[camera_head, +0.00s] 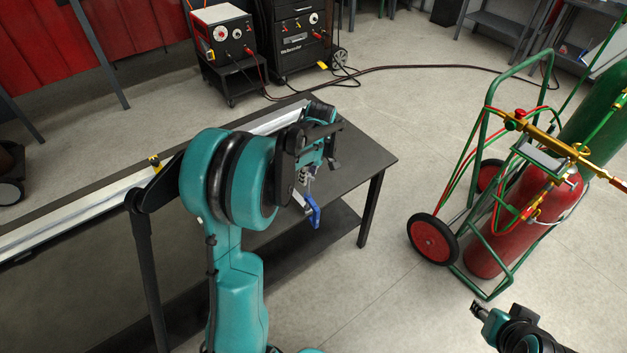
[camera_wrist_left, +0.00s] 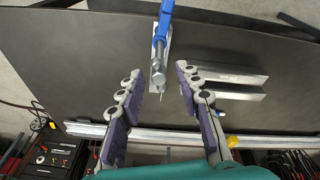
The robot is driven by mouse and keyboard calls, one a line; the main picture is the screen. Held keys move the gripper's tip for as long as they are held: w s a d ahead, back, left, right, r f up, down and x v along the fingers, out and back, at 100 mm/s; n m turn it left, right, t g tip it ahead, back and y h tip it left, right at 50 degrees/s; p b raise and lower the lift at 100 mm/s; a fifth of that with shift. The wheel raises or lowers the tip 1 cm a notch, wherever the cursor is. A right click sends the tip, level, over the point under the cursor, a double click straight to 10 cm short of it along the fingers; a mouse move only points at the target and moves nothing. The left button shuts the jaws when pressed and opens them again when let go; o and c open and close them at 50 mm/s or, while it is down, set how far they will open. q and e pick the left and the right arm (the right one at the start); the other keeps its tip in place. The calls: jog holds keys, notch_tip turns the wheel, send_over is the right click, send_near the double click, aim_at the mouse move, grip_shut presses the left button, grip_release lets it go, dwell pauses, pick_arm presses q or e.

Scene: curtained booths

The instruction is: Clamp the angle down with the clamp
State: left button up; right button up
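The clamp (camera_head: 313,210) has a blue part and a silvery metal part. It is at the right part of the dark table, and its blue end reaches over the near edge. In the left wrist view the clamp (camera_wrist_left: 165,22) runs down from the top, with its metal end between my left fingertips. My left gripper (camera_wrist_left: 158,72) is open, with a gap on both sides of the clamp; it is partly hidden in the head view (camera_head: 322,158). A long silvery angle (camera_head: 75,212) lies along the table's far edge. My right gripper (camera_head: 478,310) is at the lower right, away from the table.
Two short metal pieces (camera_wrist_left: 230,75) lie beside the clamp. A small yellow item (camera_head: 154,163) is at the long angle. A green cart (camera_head: 480,130) with gas cylinders stands right of the table. Welding machines (camera_head: 222,35) stand behind. Open floor lies between table and cart.

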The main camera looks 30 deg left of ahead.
pick_arm(q)
grip_shut()
jog(key=m, duration=1.2)
